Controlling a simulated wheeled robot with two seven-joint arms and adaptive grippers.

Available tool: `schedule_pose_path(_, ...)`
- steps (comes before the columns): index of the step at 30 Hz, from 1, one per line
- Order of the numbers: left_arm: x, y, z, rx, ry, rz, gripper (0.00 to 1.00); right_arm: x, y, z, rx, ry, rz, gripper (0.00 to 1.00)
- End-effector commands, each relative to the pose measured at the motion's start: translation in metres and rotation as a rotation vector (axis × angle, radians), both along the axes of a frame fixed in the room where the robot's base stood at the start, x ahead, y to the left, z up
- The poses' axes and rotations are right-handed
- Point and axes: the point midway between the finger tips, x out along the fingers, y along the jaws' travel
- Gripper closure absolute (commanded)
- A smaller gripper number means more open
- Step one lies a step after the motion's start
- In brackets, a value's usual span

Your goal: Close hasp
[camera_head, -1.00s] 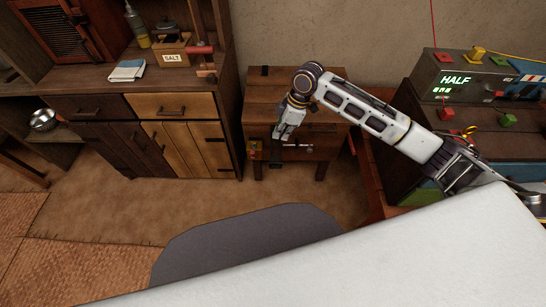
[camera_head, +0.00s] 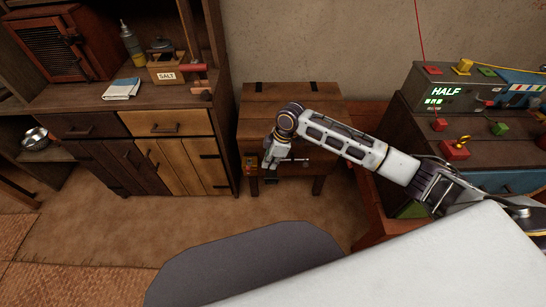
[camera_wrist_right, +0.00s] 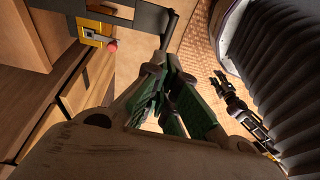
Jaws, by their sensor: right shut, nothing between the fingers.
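The wooden chest (camera_head: 295,100) stands against the wall with its lid down. On its front is a small yellow and red fitting (camera_head: 250,165), seen in the right wrist view as a yellow plate (camera_wrist_right: 91,33) with a red knob. I cannot make out the hasp or its position clearly.
A cabinet (camera_head: 165,122) with a salt box (camera_head: 168,76) stands left of the chest. A control console (camera_head: 440,90) on a dark unit stands to the right. The brown floor (camera_head: 215,215) before the chest is clear.

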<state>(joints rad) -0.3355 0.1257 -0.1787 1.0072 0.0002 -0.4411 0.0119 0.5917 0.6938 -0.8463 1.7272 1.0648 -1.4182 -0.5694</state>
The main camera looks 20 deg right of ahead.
Motion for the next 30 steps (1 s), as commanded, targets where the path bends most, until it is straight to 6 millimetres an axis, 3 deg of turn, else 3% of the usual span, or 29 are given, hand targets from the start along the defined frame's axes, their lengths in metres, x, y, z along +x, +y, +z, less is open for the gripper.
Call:
schedule_pose_path(12,0.002,-0.01,0.001,-0.011,0.002,0.004,0.59,-0.002,0.006,-0.048,0.0,0.0,-0.001,1.0)
schedule_pose_path(30,0.012,-0.011,0.004,-0.013,-0.011,0.004,0.59,-0.003,0.006,-0.057,0.0,-0.002,0.0,1.0)
